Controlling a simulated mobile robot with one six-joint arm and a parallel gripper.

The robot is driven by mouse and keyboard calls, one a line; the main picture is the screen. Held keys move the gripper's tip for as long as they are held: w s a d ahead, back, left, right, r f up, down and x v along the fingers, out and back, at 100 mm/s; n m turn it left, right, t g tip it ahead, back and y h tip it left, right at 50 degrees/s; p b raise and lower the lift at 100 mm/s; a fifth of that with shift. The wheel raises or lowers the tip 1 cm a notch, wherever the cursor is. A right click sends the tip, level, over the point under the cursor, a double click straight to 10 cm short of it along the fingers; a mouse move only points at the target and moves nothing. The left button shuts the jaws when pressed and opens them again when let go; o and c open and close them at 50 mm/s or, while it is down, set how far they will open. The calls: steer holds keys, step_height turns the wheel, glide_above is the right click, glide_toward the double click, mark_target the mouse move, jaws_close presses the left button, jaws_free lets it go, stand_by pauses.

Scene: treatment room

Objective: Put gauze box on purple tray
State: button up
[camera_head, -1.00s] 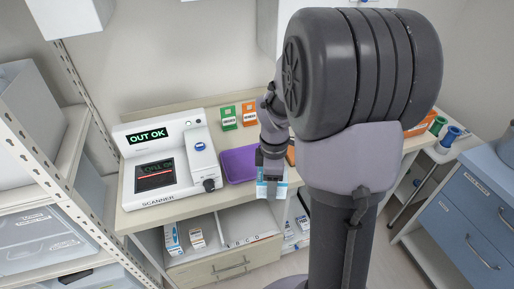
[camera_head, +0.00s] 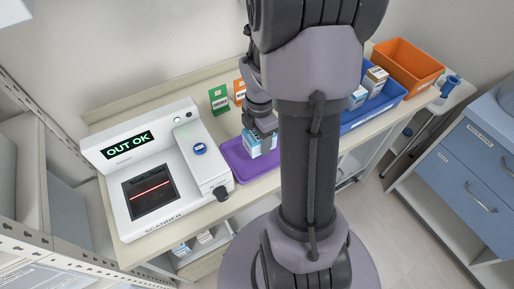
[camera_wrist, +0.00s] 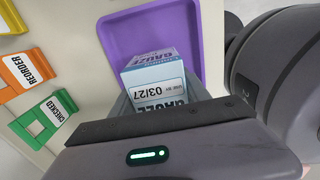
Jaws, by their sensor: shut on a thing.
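The gauze box (camera_wrist: 156,84) is white and blue, with a "USE BY 03/27" label facing the wrist camera. My gripper (camera_head: 264,130) is shut on it, and the box (camera_head: 257,146) hangs below the jaws in the head view. The purple tray (camera_head: 236,152) lies on the counter right of the scanner. The box is over the tray in the head view; I cannot tell whether it touches the tray floor. In the wrist view the tray (camera_wrist: 120,38) spreads behind and around the box. My arm hides the tray's right part in the head view.
The scanner (camera_head: 112,190) reads "OUT OK" and stands just left of the tray. Green (camera_head: 219,99) and orange (camera_head: 240,91) cards stand behind it. A blue bin (camera_head: 385,104) holding boxes and an orange bin (camera_head: 408,66) are at the right.

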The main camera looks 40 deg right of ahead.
mark_target(259, 147)
step_height(259, 147, down, 4)
steer(key=shift+r+b, duration=0.2)
steer(key=shift+b, duration=0.4)
steer(key=shift+f, duration=0.2)
steer(key=o, duration=1.5)
steer(key=shift+o, duration=0.2)
